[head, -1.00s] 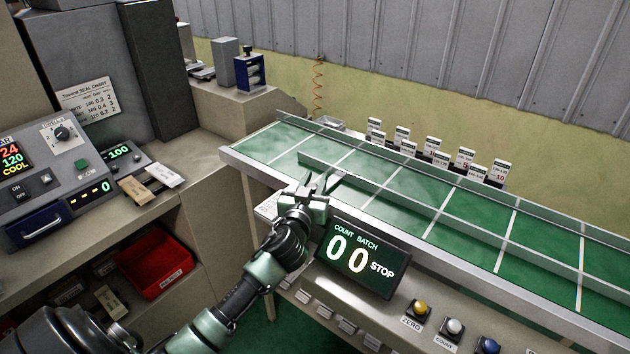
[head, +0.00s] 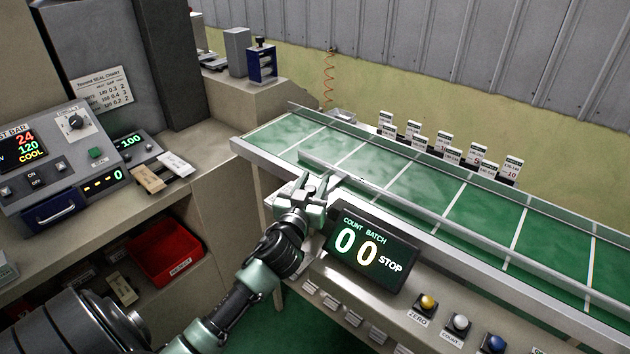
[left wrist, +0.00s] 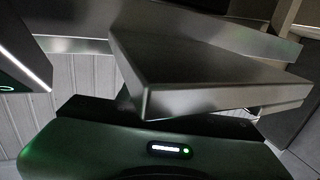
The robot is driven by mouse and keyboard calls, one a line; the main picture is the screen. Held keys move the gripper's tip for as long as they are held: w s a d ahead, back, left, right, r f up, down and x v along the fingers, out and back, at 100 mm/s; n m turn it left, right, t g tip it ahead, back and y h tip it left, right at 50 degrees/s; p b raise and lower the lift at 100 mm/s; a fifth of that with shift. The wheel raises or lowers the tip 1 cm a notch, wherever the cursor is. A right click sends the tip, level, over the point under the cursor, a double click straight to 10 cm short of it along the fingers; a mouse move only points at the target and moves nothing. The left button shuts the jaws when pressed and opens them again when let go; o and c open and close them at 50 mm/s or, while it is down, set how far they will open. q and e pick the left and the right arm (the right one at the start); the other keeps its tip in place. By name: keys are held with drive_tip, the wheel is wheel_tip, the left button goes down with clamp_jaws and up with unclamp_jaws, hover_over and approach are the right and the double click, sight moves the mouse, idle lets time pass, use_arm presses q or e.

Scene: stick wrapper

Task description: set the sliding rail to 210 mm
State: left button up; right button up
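The sliding rail (head: 470,224) is a long grey metal bar running lengthwise over the green belt (head: 462,203), closer to its near edge. My left gripper (head: 315,180) is at the rail's left part, over the belt's near edge. Its fingers look apart in the head view, but I cannot tell whether a part of the rail is between them. In the left wrist view a thick grey metal piece (left wrist: 205,85) fills the space before the gripper and hides the fingertips. No millimetre scale is readable. My right gripper is not in view.
A counter display (head: 370,248) reading 00 STOP stands close to the right of my left gripper. Coloured buttons (head: 428,302) line the front panel. Small labelled cards (head: 445,145) stand behind the belt. A sealing machine (head: 60,160) and a red bin (head: 165,250) are at left.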

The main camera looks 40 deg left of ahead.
use_arm(q)
drive_tip(key=shift+o, duration=0.4)
drive_tip(key=shift+s, duration=0.2)
drive_tip(key=b+v, duration=0.1)
drive_tip(key=v, duration=0.6)
drive_tip(key=shift+s+d+b, duration=0.1)
drive_tip(key=shift+s+b, duration=0.05)
drive_tip(key=shift+b, duration=0.15)
